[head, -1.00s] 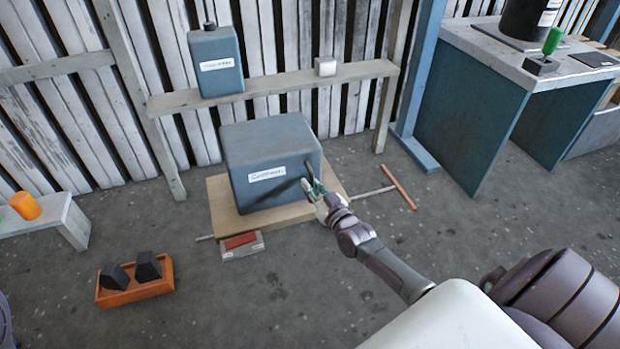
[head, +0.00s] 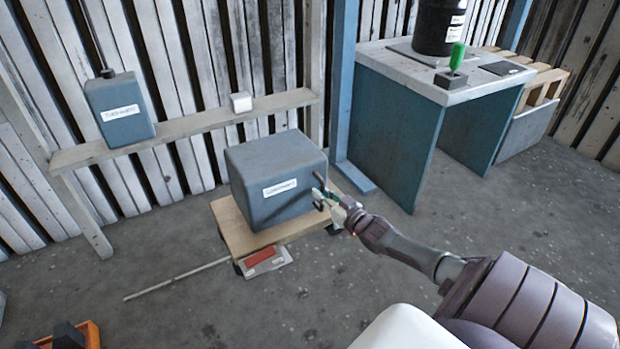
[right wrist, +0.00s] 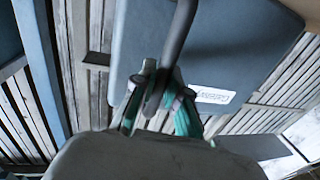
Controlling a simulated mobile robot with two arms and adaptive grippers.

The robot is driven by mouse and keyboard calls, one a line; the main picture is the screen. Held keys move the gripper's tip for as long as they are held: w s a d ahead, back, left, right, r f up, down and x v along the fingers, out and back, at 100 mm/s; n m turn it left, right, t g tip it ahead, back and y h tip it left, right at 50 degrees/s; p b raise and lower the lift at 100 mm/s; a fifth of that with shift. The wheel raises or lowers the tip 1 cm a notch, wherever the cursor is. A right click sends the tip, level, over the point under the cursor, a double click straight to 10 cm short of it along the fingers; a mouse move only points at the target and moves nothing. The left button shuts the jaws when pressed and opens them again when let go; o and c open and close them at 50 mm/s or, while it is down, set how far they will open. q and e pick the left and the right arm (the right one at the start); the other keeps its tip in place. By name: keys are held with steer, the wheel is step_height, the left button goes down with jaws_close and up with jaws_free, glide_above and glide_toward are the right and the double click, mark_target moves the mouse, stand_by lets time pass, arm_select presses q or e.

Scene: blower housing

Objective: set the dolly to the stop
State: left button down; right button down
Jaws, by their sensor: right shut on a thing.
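The dolly (head: 233,231) is a low wooden platform with dark wheels. It carries a large blue-grey box (head: 262,165) with a white label. My right gripper (head: 324,200) is at the box's right side. It is shut on a dark bar handle, which shows between the fingers in the right wrist view (right wrist: 178,40). A thin pale strip (head: 175,278) lies on the floor and runs up to the dolly's left side. My left gripper is out of view.
A grey block with a red top (head: 262,258) is at the dolly's front edge. A blue post (head: 342,100) and a teal-sided bench (head: 400,130) stand behind right. A shelf (head: 200,122) runs behind. An orange tray (head: 92,335) is at bottom left.

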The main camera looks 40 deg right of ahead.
steer(key=shift+d, duration=0.3)
steer(key=c, duration=1.2)
jaws_free()
steer(key=shift+s+d, duration=0.1)
steer(key=s, duration=1.2)
steer(key=shift+a, duration=0.3)
